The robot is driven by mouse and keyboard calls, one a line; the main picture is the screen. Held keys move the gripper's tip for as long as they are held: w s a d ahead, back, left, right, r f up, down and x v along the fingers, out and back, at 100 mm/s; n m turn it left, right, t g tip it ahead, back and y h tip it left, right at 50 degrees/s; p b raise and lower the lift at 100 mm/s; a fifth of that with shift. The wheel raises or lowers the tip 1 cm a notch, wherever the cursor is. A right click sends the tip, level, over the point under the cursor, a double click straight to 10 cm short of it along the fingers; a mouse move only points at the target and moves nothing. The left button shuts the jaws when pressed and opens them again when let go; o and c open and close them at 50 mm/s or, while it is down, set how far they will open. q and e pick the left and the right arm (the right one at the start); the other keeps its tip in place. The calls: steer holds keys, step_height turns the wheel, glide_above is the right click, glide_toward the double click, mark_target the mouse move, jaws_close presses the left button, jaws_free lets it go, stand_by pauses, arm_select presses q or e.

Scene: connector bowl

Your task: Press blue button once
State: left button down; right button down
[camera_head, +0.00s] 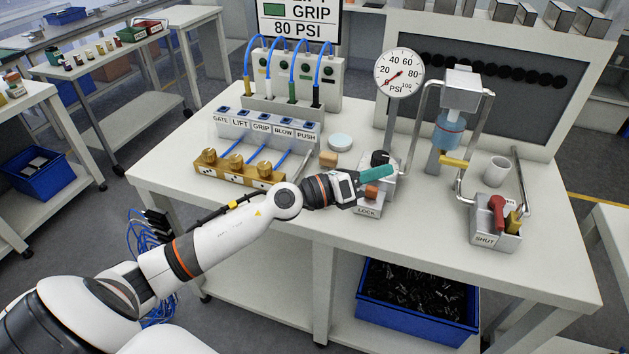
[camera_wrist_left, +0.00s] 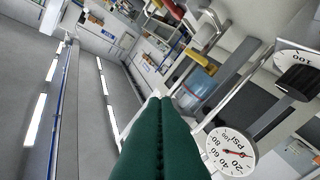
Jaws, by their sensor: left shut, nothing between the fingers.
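I cannot pick out a blue button for certain. Small blue squares sit on top of the grey labelled block (camera_head: 262,133), marked GATE, LIFT, GRIP, BLOW and PUSH. My left gripper (camera_head: 391,170) is shut and empty, with its green fingers pointing right. In the head view it appears above or beside the grey LOCK box (camera_head: 367,211), which has an orange-red part (camera_head: 371,190) on top. My wrist and fingers hide part of this area, and I cannot tell whether they touch it. The shut fingers also fill the lower middle of the left wrist view (camera_wrist_left: 160,102). My right gripper is not in view.
A pressure gauge (camera_head: 400,73) stands behind the gripper, with a black knob (camera_head: 380,158) below. A blue-bodied filter (camera_head: 449,132) and bent pipes stand right of it. A SHUT box (camera_head: 495,232) with a red handle is at front right. The table front (camera_head: 430,225) is clear.

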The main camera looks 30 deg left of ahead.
arm_select(q)
steer(key=w+a+m+g+y, duration=0.1)
steer(key=a+m+g+y, duration=0.2)
steer(key=a, duration=0.6)
steer(key=w+a+f+m+g+y, duration=0.1)
steer(key=w+a+m+g+y, duration=0.1)
steer(key=a+m+y, duration=0.4)
steer(key=a+m+g, duration=0.1)
steer(key=a+m, duration=0.1)
steer(key=a, duration=0.1)
steer(key=shift+a+f+y, duration=0.15)
steer(key=shift+a+y, duration=0.15)
steer(key=shift+y, duration=0.1)
steer(key=shift+f, duration=0.2)
step_height(320, 180, down, 7)
steer(key=b, duration=0.5)
steer(key=shift+f, duration=0.1)
steer(key=shift+f+b, duration=0.6)
steer(key=shift+f, duration=0.1)
steer(key=shift+r, duration=0.1)
